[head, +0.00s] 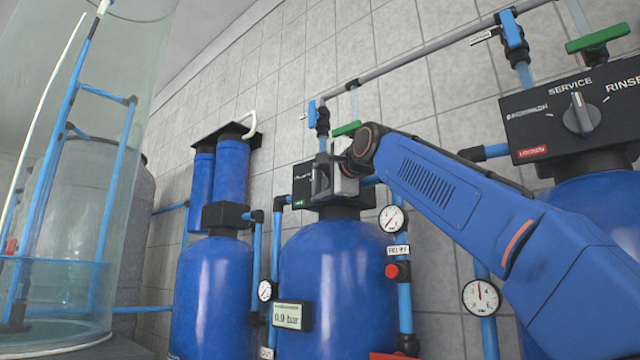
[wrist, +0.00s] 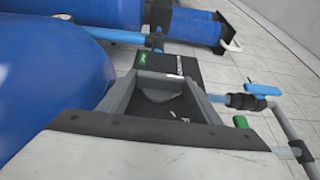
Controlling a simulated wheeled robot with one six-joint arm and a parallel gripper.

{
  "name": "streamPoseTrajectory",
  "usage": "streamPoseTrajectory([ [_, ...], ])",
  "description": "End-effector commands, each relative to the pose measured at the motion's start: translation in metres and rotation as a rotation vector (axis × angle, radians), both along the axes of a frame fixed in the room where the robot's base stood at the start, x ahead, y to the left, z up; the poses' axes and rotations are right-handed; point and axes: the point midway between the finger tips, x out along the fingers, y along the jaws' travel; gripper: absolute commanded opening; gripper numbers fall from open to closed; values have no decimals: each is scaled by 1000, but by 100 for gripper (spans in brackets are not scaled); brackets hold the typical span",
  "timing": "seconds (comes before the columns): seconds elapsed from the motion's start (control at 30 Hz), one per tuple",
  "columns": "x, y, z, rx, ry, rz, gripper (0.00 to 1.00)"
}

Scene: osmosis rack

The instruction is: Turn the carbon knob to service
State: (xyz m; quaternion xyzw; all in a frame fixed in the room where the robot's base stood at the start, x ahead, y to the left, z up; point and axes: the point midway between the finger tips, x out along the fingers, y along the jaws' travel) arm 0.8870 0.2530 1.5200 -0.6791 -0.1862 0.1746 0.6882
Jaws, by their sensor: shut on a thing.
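My gripper (head: 322,178) is at the black control head (head: 300,192) of the middle blue tank. In the wrist view my gripper (wrist: 168,82) has its grey fingers on either side of a grey knob (wrist: 165,96), shut on it. The control head also shows in the wrist view (wrist: 190,66), with a green label (wrist: 143,57) in one corner. Most of the knob's dial face and lettering is hidden by my gripper, so I cannot tell where the knob points.
A second control head (head: 535,118) at the right has a grey knob (head: 581,115) pointing up towards SERVICE. Pipes with a blue valve handle (head: 312,113) and a green handle (head: 346,129) run close above my gripper. A gauge (head: 392,219) sits below my arm.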

Motion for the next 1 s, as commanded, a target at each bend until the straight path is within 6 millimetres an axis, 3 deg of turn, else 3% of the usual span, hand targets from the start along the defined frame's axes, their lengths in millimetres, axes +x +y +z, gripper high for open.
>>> streamPoseTrajectory([
  [0.53, -1, -1, 0, -17, 12, 0, 35],
  [0.57, -1, -1, 0, -17, 12, 0, 60],
  [0.63, -1, -1, 0, -17, 12, 0, 77],
  [1.0, -3, -2, 0, -16, 13, 0, 77],
])
